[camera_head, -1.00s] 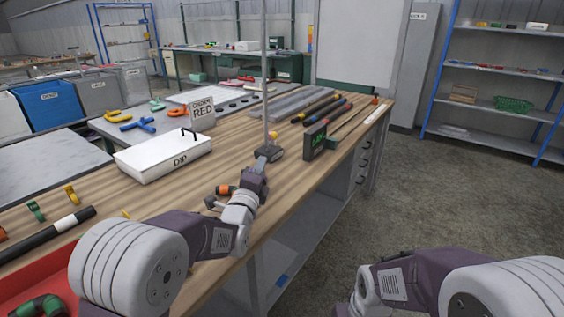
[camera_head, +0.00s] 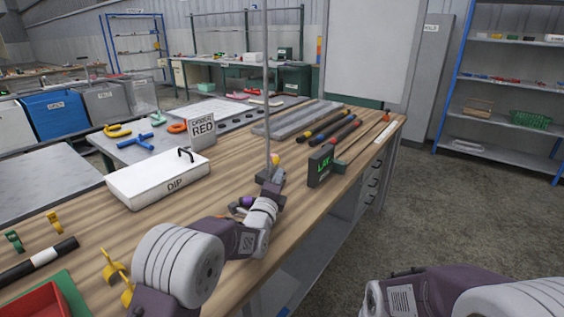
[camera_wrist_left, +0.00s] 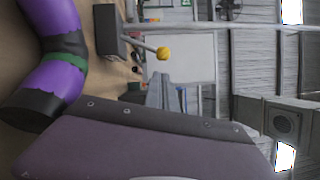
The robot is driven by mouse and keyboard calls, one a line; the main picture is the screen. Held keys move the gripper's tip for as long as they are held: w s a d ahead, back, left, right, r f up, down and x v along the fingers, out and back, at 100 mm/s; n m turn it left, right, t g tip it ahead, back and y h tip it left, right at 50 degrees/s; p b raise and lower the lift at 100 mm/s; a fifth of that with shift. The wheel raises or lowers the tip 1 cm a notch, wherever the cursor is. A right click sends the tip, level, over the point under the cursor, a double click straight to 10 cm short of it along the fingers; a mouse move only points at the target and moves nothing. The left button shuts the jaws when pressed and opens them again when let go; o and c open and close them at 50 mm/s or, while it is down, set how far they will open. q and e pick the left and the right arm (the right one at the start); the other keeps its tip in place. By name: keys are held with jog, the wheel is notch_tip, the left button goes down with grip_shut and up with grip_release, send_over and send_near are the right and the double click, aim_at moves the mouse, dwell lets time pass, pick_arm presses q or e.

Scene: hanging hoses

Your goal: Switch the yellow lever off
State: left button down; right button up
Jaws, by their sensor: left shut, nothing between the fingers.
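The yellow lever has a round yellow knob (camera_head: 275,158) standing just past my left gripper in the head view. In the left wrist view the knob (camera_wrist_left: 163,53) sits on a thin rod that sticks out of a dark grey block (camera_wrist_left: 108,32). My left gripper (camera_head: 269,181) is shut and empty, close to the lever's block, which it partly hides in the head view. My right gripper is out of view; only part of that arm shows.
A purple curved hose piece (camera_wrist_left: 62,45) with dark and green bands lies beside the left gripper. A thin upright pole (camera_head: 266,80) rises by the lever. A dark display (camera_head: 321,166) with green letters stands to its right, and a white DIP box (camera_head: 160,178) to its left.

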pick_arm(q)
jog(key=shift+x, duration=2.3)
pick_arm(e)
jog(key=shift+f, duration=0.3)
